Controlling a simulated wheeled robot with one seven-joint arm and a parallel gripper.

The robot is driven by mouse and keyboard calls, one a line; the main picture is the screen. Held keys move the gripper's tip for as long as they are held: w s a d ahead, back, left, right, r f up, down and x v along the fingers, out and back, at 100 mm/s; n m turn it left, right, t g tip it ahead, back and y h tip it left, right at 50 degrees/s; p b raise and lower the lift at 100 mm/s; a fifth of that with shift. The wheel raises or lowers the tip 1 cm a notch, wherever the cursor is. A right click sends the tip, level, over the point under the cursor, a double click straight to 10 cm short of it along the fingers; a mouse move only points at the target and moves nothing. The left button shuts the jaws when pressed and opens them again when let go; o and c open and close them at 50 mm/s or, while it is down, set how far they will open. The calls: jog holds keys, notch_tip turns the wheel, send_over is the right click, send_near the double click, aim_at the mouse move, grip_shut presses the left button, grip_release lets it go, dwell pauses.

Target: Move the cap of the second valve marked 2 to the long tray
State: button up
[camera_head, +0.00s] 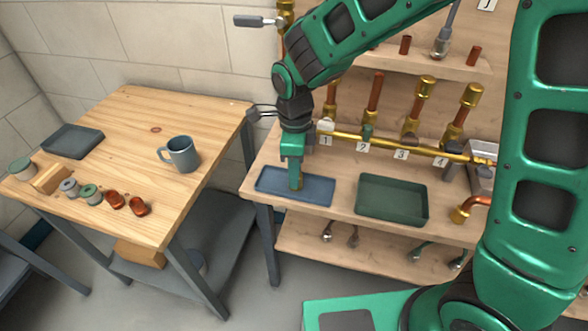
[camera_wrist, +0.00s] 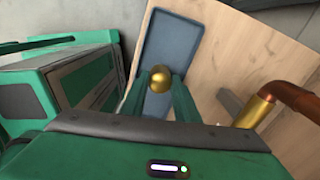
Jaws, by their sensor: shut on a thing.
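My gripper (camera_head: 296,184) is pointed down over the long blue tray (camera_head: 318,199) on the bench. It is shut on a round brass cap, seen between the fingertips in the wrist view (camera_wrist: 160,77). The blue tray (camera_wrist: 172,35) lies behind and below the cap there; I cannot tell whether the cap touches its floor. The label 2 (camera_head: 363,147) is on the brass manifold pipe. The copper pipe (camera_head: 375,90) above it shows a bare top, while the pipes by labels 3 and 4 carry brass caps (camera_head: 426,82).
A green tray (camera_head: 392,215) sits right of the blue tray. The brass manifold (camera_head: 345,137) runs close behind both. A curved copper pipe (camera_head: 464,208) stands at the right. A wooden table (camera_head: 125,125) at the left holds a mug (camera_head: 183,154), a grey tray (camera_head: 73,140) and small parts.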

jog(key=o, duration=1.1)
jog(key=shift+f, duration=0.1)
notch_tip(320, 180, up, 12)
jog(key=shift+r, duration=0.15)
